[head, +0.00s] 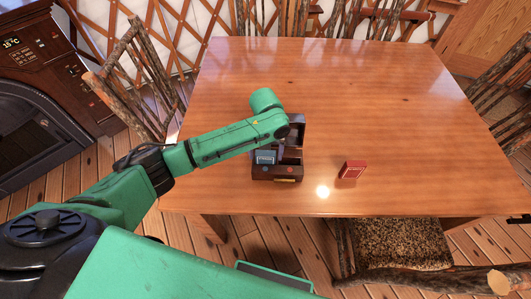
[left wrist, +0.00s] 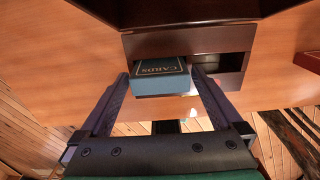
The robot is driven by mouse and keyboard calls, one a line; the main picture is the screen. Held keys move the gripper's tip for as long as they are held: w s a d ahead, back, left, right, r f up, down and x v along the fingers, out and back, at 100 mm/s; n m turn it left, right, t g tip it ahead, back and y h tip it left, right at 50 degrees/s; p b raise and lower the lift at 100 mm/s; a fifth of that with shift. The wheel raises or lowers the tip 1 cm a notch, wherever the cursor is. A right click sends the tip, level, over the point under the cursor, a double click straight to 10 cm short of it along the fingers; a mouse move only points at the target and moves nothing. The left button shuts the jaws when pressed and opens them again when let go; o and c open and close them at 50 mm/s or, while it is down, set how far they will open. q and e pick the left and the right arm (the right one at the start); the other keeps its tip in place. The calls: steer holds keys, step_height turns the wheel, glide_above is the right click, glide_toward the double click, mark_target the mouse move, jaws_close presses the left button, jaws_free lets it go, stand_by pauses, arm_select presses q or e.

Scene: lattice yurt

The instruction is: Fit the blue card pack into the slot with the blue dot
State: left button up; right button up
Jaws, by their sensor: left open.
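A dark wooden card box (head: 262,175) with a raised lid stands near the front of the table. The blue card pack (head: 265,157) sits in its left slot, with its top showing; how deep it sits is hard to tell. The left wrist view shows the pack (left wrist: 160,77) marked CARDS, with the empty right slot (left wrist: 230,82) beside it. Small dots mark the box front; the right one looks reddish, and the left one is too small to be sure of. My left gripper (left wrist: 161,76) is open, one finger on each side of the pack. My right gripper is out of view.
A red card pack (head: 352,170) lies on the table (head: 410,110) to the right of the box. The rest of the tabletop is clear. Branch chairs stand around the table, and a stove (head: 40,70) is at the left.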

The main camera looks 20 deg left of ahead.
arm_select(q)
step_height(320, 180, up, 12)
steer(key=b, duration=0.1)
steer(key=shift+s, duration=0.1)
stand_by(0.4)
